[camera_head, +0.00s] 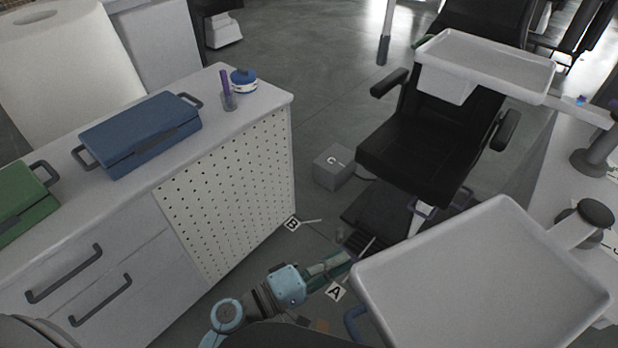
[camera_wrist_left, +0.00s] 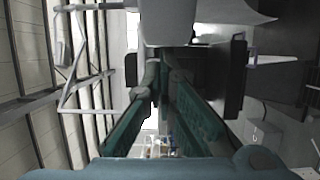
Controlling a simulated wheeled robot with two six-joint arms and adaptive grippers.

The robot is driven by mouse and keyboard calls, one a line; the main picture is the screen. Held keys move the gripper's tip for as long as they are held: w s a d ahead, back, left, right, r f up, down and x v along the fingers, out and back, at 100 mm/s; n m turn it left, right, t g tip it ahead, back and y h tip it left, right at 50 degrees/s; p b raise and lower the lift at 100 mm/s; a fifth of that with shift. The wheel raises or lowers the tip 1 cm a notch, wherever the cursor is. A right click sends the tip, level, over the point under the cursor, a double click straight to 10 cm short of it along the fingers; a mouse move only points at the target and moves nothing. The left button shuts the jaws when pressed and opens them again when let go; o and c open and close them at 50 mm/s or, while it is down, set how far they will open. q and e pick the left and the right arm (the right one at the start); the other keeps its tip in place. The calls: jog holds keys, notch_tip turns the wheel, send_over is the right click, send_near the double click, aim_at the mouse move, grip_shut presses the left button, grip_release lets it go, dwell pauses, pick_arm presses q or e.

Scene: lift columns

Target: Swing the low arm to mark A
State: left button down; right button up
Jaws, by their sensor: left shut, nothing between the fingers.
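A large white tray (camera_head: 480,285) is nearest me at lower right, on a pale arm (camera_head: 575,232) from the right-hand counter. A blue handle (camera_head: 354,322) shows at the tray's left edge. A second white tray (camera_head: 485,65) hangs farther back over the chair, on its own arm (camera_head: 580,108). I cannot tell for sure which arm is the low one. Mark A (camera_head: 335,291) and mark B (camera_head: 292,223) are labels low down near the floor. My left gripper (camera_head: 345,262) is shut and empty, just above mark A and left of the near tray. My right gripper is not in view.
A black chair (camera_head: 430,140) stands behind the near tray. A grey box (camera_head: 333,165) sits on the floor left of it. A cabinet with a perforated side (camera_head: 235,190) stands on the left, with a blue case (camera_head: 140,135) on top.

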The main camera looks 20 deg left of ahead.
aim_at(349, 275)
pick_arm(q)
jog(key=shift+y, duration=0.3)
jog(key=s, duration=0.1)
jog(key=s+d, duration=0.1)
jog(key=s, duration=0.2)
jog(key=shift+d+r, duration=0.15)
jog(key=shift+d, duration=0.15)
jog(key=shift+a, duration=0.25)
